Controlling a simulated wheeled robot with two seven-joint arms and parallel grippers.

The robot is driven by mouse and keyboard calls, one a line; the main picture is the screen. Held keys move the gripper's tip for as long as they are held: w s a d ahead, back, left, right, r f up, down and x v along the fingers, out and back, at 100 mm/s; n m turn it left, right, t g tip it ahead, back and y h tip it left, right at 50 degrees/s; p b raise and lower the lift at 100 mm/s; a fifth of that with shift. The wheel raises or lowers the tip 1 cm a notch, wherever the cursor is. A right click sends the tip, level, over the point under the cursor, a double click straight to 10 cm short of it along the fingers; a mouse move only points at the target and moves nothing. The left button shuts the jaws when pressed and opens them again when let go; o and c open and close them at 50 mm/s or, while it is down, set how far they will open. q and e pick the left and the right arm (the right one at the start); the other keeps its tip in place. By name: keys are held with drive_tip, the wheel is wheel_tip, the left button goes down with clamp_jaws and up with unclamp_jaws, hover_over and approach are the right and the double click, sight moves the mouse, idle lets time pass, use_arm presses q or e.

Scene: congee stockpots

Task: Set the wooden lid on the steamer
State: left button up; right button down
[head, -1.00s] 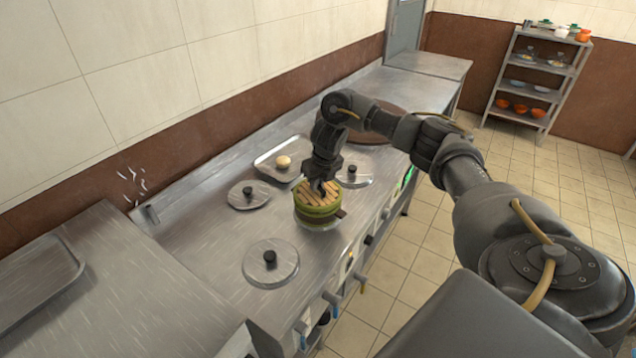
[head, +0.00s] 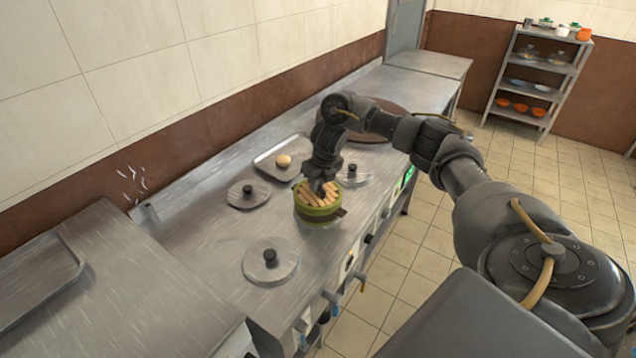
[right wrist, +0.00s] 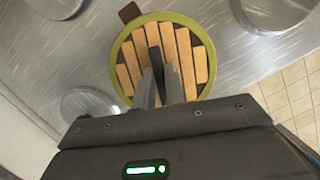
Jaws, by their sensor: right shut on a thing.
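The wooden lid (head: 319,194), with light slats, lies level at the top of the round green steamer (head: 318,214) on the steel counter. In the right wrist view the lid (right wrist: 196,66) sits inside the steamer's green rim (right wrist: 212,82). My right gripper (head: 320,187) is above the lid, pointing down, shut on the lid's handle. The handle (right wrist: 155,60) shows as a dark bar between the fingers in the right wrist view. I cannot tell whether the lid bears fully on the steamer. My left gripper is not in view.
Round metal pot lids with black knobs surround the steamer: one at front left (head: 270,262), one behind left (head: 248,194), one right (head: 354,175). The counter's knobbed front edge is close on the right.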

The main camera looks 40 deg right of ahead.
sight(320, 188)
drive_tip(key=shift+f, duration=0.1)
drive_tip(key=c, duration=1.7)
unclamp_jaws()
drive_tip(key=shift+c, duration=0.2)
drive_tip(key=p+v, duration=0.3)
drive_tip(key=shift+r, duration=0.25)
drive_tip(key=p+v, duration=0.3)
drive_tip(key=shift+s+r+p, duration=0.1)
drive_tip(key=shift+r+p, duration=0.15)
drive_tip(key=shift+p, duration=0.15)
drive_tip(key=p+v, duration=0.4)
drive_tip(key=shift+s, duration=0.1)
